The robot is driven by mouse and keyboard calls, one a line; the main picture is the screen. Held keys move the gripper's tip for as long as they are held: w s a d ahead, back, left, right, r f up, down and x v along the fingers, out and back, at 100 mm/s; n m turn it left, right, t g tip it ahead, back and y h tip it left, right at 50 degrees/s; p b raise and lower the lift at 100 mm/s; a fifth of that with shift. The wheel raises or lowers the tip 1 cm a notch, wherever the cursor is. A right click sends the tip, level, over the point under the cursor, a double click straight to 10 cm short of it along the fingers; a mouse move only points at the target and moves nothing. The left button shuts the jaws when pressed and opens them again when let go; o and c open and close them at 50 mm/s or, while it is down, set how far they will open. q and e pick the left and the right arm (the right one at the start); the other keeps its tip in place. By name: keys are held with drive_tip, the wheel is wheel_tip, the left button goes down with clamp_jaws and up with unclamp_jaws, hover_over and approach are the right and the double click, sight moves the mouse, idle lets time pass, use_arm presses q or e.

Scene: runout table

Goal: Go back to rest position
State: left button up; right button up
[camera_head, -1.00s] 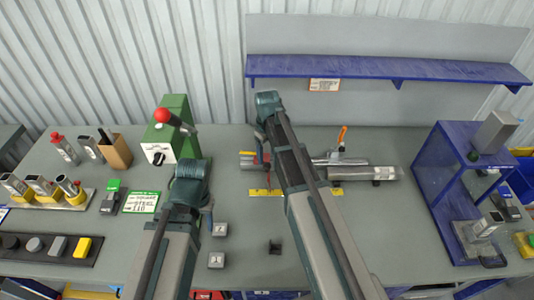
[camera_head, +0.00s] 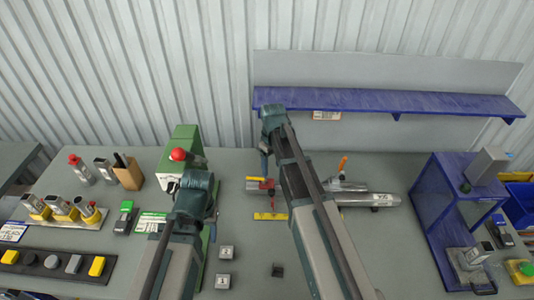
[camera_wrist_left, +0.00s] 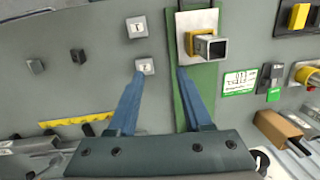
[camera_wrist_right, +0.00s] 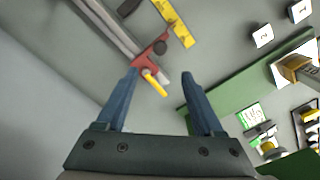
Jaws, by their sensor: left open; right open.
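My left gripper (camera_wrist_left: 155,75) is open and empty in the left wrist view, above the table beside the green machine's square steel tube (camera_wrist_left: 209,46). Block 2 (camera_wrist_left: 145,67) lies on the table just past its fingertips, and block 1 (camera_wrist_left: 137,27) beyond it. My right gripper (camera_wrist_right: 160,75) is open and empty in the right wrist view. A red clamp with a yellow handle (camera_wrist_right: 152,60) lies below and between its fingers. In the head view both arms reach forward over the table, and their fingertips are mostly hidden behind the wrists.
The green machine (camera_head: 182,150) with a red knob stands left of centre. A steel bar (camera_head: 368,198) lies right of my right arm. A blue shelf (camera_head: 440,103) runs along the wall and a blue stand (camera_head: 425,195) is at right.

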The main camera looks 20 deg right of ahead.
use_arm(q)
drive_tip(key=shift+f, duration=0.1)
use_arm(e)
drive_tip(key=shift+s, duration=0.1)
use_arm(q)
wheel_tip(320, 180, down, 13)
drive_tip(key=b, duration=1.2)
drive_tip(key=shift+b, duration=0.4)
use_arm(e)
drive_tip(key=s+a+f, duration=0.4)
drive_tip(key=s, duration=0.3)
drive_tip(key=s+a+f+m, duration=0.1)
drive_tip(key=s+a+f, duration=0.3)
drive_tip(key=s, duration=0.3)
drive_tip(key=s+a+f+m+h, duration=0.1)
drive_tip(key=s+a+f, duration=0.3)
drive_tip(key=s, duration=0.3)
drive_tip(key=shift+a+f, duration=0.35)
drive_tip(key=shift+a, duration=0.5)
